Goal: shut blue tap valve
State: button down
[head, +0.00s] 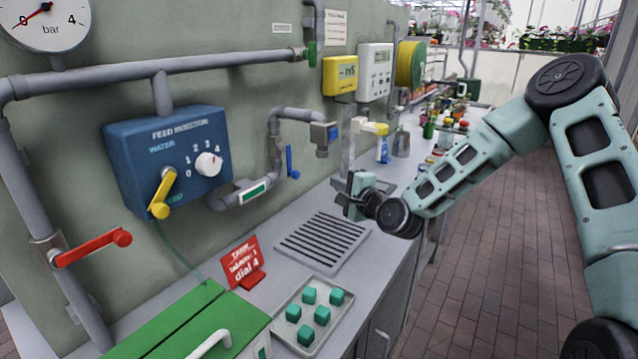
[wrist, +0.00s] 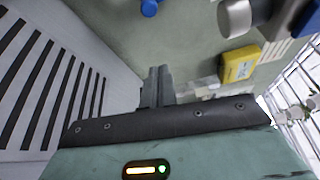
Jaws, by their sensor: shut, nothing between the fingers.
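The blue tap valve handle (head: 290,161) is a short lever on the wall pipework. In the wrist view, a blue piece (wrist: 149,7) at the top edge looks like part of this handle, mostly cut off. My gripper (head: 350,195) is right of and lower than the handle, apart from it, over the counter near the drain grate. In the wrist view my gripper's fingers (wrist: 157,87) are together with nothing between them, pointing towards the wall.
The drain grate (head: 312,246) lies below. A yellow lever (head: 162,195) and a red lever (head: 90,247) are at left. A spray bottle (head: 383,148) stands behind my gripper.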

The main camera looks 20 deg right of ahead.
aim_at(291, 161)
jog(key=w+a+p, duration=0.4)
jog(key=w+a, duration=0.1)
jog(key=w, duration=0.2)
jog(key=shift+a, duration=0.3)
